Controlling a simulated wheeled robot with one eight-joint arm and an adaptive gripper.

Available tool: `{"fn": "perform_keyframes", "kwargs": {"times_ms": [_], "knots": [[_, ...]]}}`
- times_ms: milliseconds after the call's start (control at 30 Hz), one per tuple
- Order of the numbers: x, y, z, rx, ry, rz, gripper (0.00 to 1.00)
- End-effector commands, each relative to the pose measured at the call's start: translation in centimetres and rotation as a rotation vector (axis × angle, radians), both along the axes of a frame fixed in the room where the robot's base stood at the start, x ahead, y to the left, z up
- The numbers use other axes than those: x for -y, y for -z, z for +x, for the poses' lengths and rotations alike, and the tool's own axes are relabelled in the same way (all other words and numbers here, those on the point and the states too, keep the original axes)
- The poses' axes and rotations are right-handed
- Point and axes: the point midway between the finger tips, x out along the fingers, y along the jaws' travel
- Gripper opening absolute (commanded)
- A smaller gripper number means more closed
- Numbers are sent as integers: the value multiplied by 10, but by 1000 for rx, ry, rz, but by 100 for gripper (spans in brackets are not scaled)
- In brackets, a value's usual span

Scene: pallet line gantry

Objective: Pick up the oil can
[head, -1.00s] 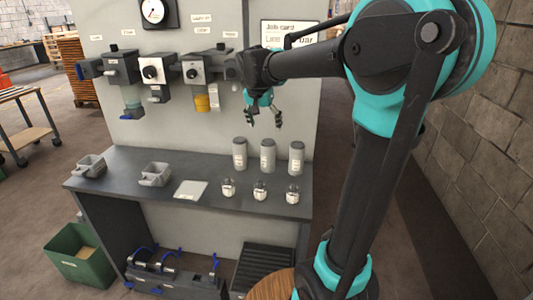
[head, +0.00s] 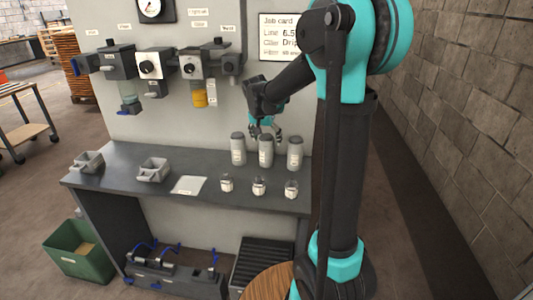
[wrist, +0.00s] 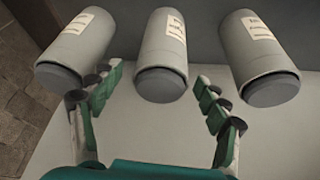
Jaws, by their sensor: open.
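Three grey cylindrical cans with dark caps and white labels stand upright in a row on the bench: left can (head: 238,151), middle can (head: 265,153) and right can (head: 295,156). The label text is too small to read, so I cannot tell which is the oil can. My gripper (head: 265,135) is open and empty at the cap of the middle can. In the wrist view the middle can (wrist: 163,50) lies between the lines of my spread fingers (wrist: 158,84), and the left can (wrist: 77,48) and right can (wrist: 262,55) flank it.
Three small jars (head: 259,186) stand in front of the cans on the dark bench (head: 130,185). A white card (head: 189,185) and two grey trays (head: 152,170) lie to the left. A panel with valves and an amber cup (head: 199,98) rises behind.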

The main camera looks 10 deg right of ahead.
Motion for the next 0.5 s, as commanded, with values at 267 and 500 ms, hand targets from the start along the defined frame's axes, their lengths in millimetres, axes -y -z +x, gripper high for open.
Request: {"fn": "perform_keyframes", "kwargs": {"times_ms": [267,500], "knots": [[7,36,12,0,1,0,75],[8,43,14,0,0,0,75]]}}
